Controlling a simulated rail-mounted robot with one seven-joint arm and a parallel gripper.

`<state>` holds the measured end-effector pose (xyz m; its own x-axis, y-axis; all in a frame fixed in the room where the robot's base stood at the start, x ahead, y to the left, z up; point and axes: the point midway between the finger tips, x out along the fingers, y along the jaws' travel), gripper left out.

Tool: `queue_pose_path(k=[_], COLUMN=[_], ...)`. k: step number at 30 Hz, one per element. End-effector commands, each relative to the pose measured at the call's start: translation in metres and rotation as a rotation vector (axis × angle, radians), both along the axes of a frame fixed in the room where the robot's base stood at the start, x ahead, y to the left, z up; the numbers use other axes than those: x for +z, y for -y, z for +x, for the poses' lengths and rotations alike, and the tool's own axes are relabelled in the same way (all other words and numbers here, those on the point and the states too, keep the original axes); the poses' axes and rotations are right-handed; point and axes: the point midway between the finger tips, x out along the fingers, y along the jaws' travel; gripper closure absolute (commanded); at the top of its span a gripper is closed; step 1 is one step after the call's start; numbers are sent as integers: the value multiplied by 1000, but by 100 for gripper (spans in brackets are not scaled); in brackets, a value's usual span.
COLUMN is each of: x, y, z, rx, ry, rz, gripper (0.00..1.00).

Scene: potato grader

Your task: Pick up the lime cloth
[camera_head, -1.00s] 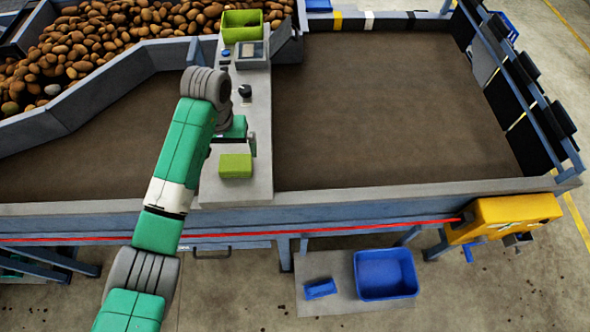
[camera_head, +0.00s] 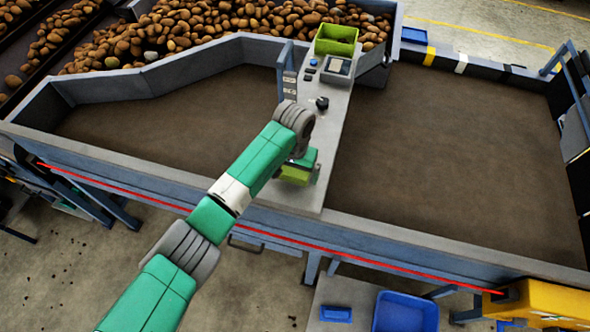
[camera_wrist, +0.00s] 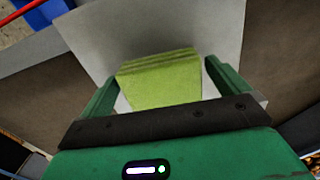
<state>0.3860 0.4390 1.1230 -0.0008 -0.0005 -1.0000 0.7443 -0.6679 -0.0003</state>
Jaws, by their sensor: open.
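The lime cloth (camera_wrist: 160,80) is a folded yellow-green stack lying on the pale grey console shelf (camera_wrist: 212,32). In the head view the cloth (camera_head: 293,175) shows only partly, because my wrist covers much of it. My gripper (camera_wrist: 158,72) is open, with one green finger on each side of the cloth in the wrist view. I cannot tell from the wrist view whether the fingertips are down at the cloth's height or still above it. In the head view my gripper (camera_head: 300,168) is right over the cloth's place.
Brown belts lie on both sides. A red cord (camera_head: 270,234) runs along the front edge. A blue crate (camera_head: 404,314) stands below at the front.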

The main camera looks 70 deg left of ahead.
Motion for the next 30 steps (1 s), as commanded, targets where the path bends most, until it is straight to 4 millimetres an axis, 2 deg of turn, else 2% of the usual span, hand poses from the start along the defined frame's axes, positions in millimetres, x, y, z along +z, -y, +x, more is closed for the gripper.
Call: queue_pose_path(k=[1,6,7,17,24,30], x=[0,0,0,5,37,38], y=[0,0,0,0,1,36], z=[0,0,0,1,0,-31], rx=[0,0,0,0,-1,0], ry=[0,0,0,2,3,4], rz=[0,0,0,1,1,-3], gripper=[6,39,41,41,41,41])
